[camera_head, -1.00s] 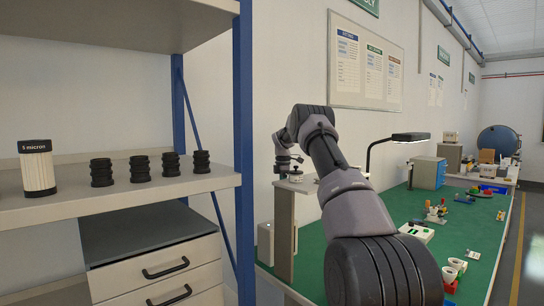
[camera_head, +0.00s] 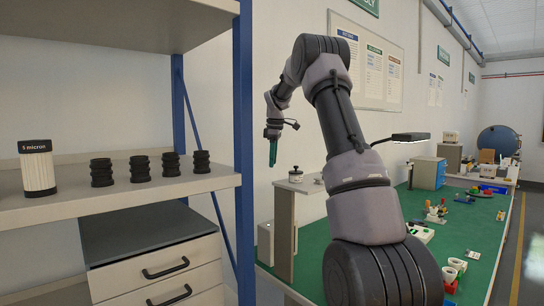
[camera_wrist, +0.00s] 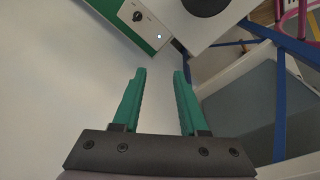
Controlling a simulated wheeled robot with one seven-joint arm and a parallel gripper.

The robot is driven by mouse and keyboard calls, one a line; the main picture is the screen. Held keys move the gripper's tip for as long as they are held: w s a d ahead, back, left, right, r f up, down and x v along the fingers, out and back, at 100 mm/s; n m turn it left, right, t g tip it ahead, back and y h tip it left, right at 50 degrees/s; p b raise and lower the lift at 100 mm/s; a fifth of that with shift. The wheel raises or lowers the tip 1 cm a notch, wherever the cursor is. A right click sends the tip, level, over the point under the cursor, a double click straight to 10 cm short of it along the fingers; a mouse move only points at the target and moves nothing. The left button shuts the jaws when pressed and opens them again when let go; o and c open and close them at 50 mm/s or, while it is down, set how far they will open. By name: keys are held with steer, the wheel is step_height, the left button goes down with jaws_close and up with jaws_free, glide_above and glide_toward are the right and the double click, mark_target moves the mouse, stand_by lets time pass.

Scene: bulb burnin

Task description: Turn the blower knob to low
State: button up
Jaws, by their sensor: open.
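My gripper (camera_head: 272,152) hangs in the air above and left of a grey stand in the head view, its green fingers pointing down. In the wrist view my gripper (camera_wrist: 160,74) is open, with nothing between its fingers. A small black knob (camera_wrist: 137,16) sits on a pale panel near the top of the wrist view, beyond the fingertips and apart from them. Its setting is too small to read. I cannot make the knob out in the head view.
A blue-framed shelf (camera_head: 243,150) stands left of the bench. A desk lamp (camera_head: 410,137) stands farther along it.

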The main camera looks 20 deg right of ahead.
steer(key=shift+s+a+r+m, duration=0.4)
steer(key=shift+s+a+r, duration=0.15)
steer(key=shift+s+r, duration=0.35)
steer(key=s+a+r+m+t, duration=0.1)
steer(key=s+a+r+m, duration=0.35)
steer(key=s, duration=0.55)
steer(key=s+a+r+m+t, duration=0.25)
steer(key=s+a+r, duration=0.2)
steer(key=s, duration=0.55)
steer(key=s+a+f+m, duration=0.1)
steer(key=s+m, duration=0.1)
steer(key=s, duration=0.4)
steer(key=s+a+f+m+t+y, duration=0.1)
steer(key=s+f+m, duration=0.1)
steer(key=s, duration=0.5)
steer(key=s+a+f+m+t, duration=0.1)
steer(key=s+a+m, duration=0.1)
steer(key=s, duration=0.4)
steer(key=shift+s+f+m+y, duration=0.35)
steer(key=shift+f+m+y, duration=0.05)
steer(key=shift+m, duration=0.5)
